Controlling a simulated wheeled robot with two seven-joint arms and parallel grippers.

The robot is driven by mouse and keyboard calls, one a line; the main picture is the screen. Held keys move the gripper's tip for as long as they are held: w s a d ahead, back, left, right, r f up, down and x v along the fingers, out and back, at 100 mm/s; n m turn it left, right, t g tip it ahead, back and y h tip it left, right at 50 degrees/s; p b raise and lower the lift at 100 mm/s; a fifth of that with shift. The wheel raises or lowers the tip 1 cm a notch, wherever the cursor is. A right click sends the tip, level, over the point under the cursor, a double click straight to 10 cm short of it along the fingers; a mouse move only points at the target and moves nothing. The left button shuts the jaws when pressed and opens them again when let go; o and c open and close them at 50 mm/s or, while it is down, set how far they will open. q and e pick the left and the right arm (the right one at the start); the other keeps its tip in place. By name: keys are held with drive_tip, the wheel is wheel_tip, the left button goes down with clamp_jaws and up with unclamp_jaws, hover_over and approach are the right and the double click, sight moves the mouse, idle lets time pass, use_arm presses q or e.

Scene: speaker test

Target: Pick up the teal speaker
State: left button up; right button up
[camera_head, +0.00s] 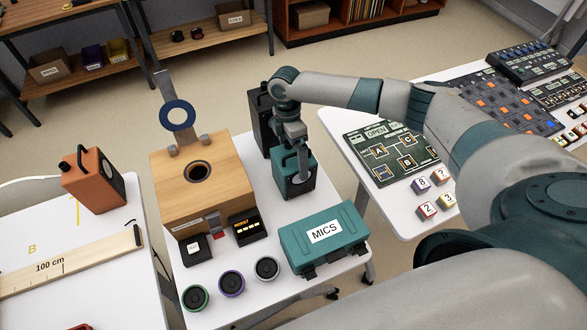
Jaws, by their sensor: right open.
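The teal speaker (295,181) stands upright on the white middle table, behind the teal MICS case. My right gripper (295,146) points down right above the speaker's top and is open. The gripper and the handle overlap in this view, so I cannot tell whether they touch. The speaker's top is partly hidden by the gripper. My left gripper is not in view.
A black speaker (261,121) stands close behind the gripper. A wooden box (222,172) with a round hole is on the left, and the MICS case (323,241) in front. An orange speaker (93,181) stands on the left table. Lettered cubes (426,210) lie on the right table.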

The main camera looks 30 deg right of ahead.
drive_tip(key=shift+c, duration=0.3)
drive_tip(key=shift+w+r, duration=0.1)
drive_tip(key=c, duration=1.8)
drive_tip(key=shift+o, duration=0.2)
drive_tip(key=shift+r, duration=0.1)
drive_tip(key=shift+r+b, duration=0.4)
drive_tip(key=shift+r, duration=0.1)
drive_tip(key=r, duration=0.1)
drive_tip(key=r+b, duration=0.1)
drive_tip(key=r, duration=0.1)
drive_tip(key=shift+s+d, duration=0.1)
drive_tip(key=shift+s, duration=0.1)
drive_tip(key=s+d+r+b, duration=0.3)
drive_tip(key=s+r, duration=0.3)
drive_tip(key=s, duration=0.4)
drive_tip(key=shift+s+d+r, duration=0.25)
drive_tip(key=shift+d+r, duration=0.15)
drive_tip(key=shift+d, duration=0.1)
drive_tip(key=shift+s, duration=0.1)
